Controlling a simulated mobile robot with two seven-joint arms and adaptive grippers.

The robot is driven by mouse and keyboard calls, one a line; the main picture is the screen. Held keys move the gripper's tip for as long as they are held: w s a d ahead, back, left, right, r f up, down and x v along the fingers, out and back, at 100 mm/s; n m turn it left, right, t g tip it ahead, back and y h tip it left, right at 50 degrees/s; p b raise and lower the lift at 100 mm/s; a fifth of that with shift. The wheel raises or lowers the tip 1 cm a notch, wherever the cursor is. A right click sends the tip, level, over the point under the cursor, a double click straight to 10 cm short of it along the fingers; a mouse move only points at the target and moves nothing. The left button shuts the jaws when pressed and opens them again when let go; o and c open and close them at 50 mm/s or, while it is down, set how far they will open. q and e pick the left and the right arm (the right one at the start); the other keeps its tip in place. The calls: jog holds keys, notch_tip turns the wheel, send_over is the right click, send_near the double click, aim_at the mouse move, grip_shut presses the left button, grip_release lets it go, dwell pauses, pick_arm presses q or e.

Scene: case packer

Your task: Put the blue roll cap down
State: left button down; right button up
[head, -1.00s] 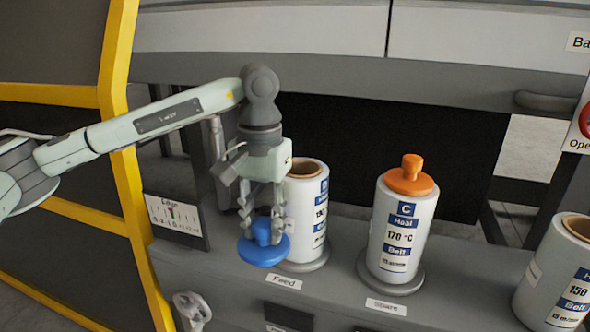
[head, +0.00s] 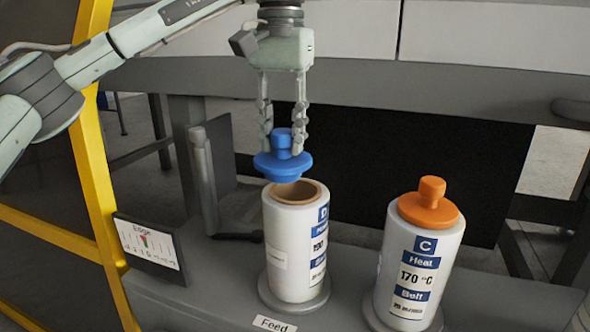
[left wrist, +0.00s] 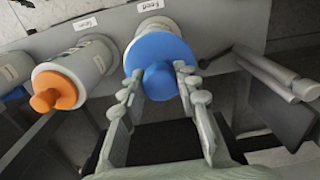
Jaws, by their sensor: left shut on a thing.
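My left gripper (head: 283,141) is shut on the knob of the blue roll cap (head: 283,164). It holds the cap, disc down, just above the open top of the white roll marked D (head: 292,245). Part of that roll's brown core rim shows below the cap, so the cap looks clear of it. The roll stands on the round base behind the "Feed" label (head: 274,323). In the left wrist view the blue cap (left wrist: 158,55) sits between the fingertips and hides much of the roll. My right gripper is not in view.
A white roll marked C (head: 417,275) with an orange cap (head: 428,207) stands to the right. A grey upright post with a lever (head: 203,180) and an "Edge" gauge plate (head: 150,248) stand to the left. A yellow frame (head: 92,170) is farther left.

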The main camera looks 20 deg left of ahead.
aim_at(295, 158)
pick_arm(q)
jog(key=shift+w+d+f, duration=0.3)
jog(key=shift+w+f, duration=0.15)
jog(key=shift+w, duration=0.2)
jog(key=shift+w+d+f, duration=0.3)
jog(key=shift+w+f, duration=0.1)
jog(key=shift+w, duration=0.2)
jog(key=shift+f, duration=1.95)
jog(key=c, duration=1.1)
grip_release()
jog(key=shift+c, duration=0.2)
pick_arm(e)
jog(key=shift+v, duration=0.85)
pick_arm(q)
jog(key=shift+r, duration=0.1)
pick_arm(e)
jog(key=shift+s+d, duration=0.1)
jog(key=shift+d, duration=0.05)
pick_arm(q)
jog(key=shift+r, duration=0.25)
notch_tip(295, 158, up, 3)
jog(key=shift+f, duration=0.1)
notch_tip(295, 158, up, 8)
jog(key=shift+f+p, duration=0.1)
jog(key=shift+p, duration=1.05)
jog(key=shift+r, duration=0.35)
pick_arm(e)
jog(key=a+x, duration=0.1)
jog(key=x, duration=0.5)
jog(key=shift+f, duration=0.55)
